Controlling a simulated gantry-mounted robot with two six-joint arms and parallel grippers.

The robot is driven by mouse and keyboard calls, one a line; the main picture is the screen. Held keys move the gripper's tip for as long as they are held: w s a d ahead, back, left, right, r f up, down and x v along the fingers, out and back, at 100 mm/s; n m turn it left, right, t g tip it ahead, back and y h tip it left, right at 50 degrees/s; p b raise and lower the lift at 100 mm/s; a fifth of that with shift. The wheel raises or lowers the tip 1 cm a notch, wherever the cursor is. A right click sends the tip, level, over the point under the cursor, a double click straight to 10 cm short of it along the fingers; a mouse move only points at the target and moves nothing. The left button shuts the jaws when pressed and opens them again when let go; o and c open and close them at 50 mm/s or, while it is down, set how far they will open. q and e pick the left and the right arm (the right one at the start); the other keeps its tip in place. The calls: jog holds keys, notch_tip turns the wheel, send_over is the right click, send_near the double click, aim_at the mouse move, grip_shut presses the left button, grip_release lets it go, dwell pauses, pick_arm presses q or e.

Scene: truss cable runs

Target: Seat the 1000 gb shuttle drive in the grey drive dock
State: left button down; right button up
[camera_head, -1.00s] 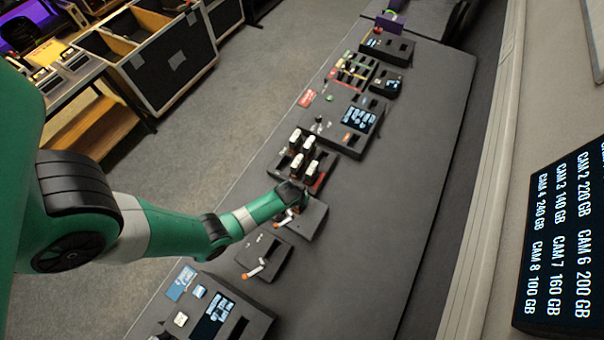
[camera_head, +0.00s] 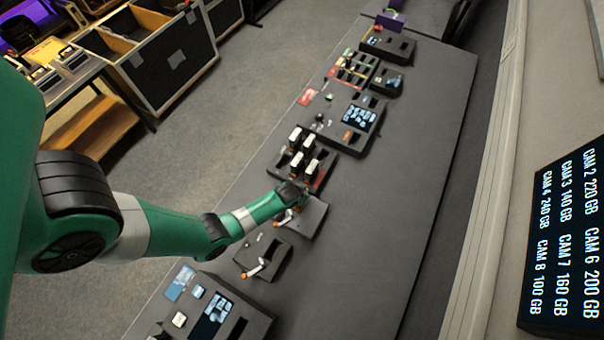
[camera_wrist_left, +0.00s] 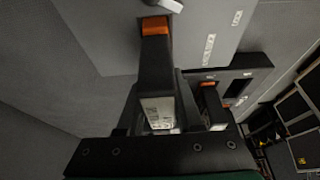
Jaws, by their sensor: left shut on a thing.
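My left gripper (camera_head: 290,194) is low over the near side of a grey dock (camera_head: 312,217) on the bench. In the left wrist view, the left gripper (camera_wrist_left: 158,118) is shut on a dark drive (camera_wrist_left: 156,65) with an orange end and a white label. I cannot read its capacity. The orange end lies over the grey dock's surface (camera_wrist_left: 205,28) in that view; I cannot tell whether it touches or enters a slot. A white lever (camera_wrist_left: 171,5) shows beyond it. My right gripper is not in view.
A rack (camera_head: 316,184) with several white-labelled drives (camera_head: 295,135) stands just behind the gripper. A second dock (camera_head: 270,262) with an orange-tipped lever is in front. A screen (camera_head: 565,240) lists cameras and GB sizes. The bench's right side is bare.

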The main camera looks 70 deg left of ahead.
pick_arm(q)
jog(key=shift+f+b, duration=0.55)
jog(key=shift+f, duration=0.05)
dwell(0.3)
jog(key=shift+c, duration=0.8)
grip_release()
jog(key=shift+r, duration=0.1)
notch_tip(320, 180, up, 8)
jog(key=p, duration=0.7)
jog(key=shift+f, duration=0.35)
